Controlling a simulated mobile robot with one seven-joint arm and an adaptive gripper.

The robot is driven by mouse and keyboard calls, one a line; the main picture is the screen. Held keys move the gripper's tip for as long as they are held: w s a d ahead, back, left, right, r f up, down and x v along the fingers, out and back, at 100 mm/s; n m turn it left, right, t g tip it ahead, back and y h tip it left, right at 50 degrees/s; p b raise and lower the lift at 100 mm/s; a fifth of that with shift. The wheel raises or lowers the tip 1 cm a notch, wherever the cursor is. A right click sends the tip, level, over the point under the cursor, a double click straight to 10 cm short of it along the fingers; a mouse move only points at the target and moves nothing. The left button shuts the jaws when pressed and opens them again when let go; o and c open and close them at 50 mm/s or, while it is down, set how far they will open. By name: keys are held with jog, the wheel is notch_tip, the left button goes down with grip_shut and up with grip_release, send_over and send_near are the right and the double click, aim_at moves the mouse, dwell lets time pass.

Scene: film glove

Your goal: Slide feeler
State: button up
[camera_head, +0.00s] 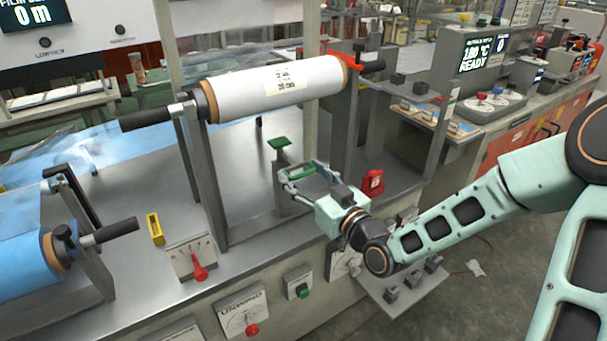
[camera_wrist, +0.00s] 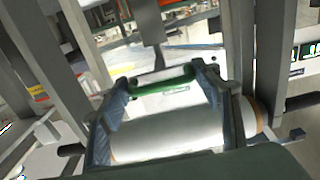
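My gripper (camera_head: 304,173) is low over the grey machine deck, in front of the white film roll. Its two fingers are wide apart in the wrist view (camera_wrist: 165,82). A green bar (camera_wrist: 160,87) shows between the fingertips there, above a pale face with small green lettering. I cannot tell if the fingers touch it. In the head view a flat green pad (camera_head: 279,143) tops a grey post just behind the gripper. Which part is the feeler is not clear from the pictures. The gripper partly hides what lies below the pad.
The white film roll (camera_head: 240,95) rests on upright supports, with a black handle at its left. A blue roll (camera_head: 22,268) is at lower left. A red block (camera_head: 373,184) stands right of my gripper. A yellow bracket (camera_head: 155,228) and red-knobbed dial (camera_head: 195,260) are left.

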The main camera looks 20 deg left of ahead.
jog(key=c, duration=0.7)
notch_tip(320, 180, up, 10)
jog(key=p, duration=0.5)
jog(key=shift+w+d+f+p, duration=0.1)
jog(key=shift+w+f+p, duration=0.05)
jog(key=shift+f+p, duration=0.15)
jog(key=o, duration=1.4)
jog(key=shift+c, duration=0.2)
jog(key=v, duration=0.7)
jog(key=shift+s+d, duration=0.15)
jog(key=shift+s, duration=0.1)
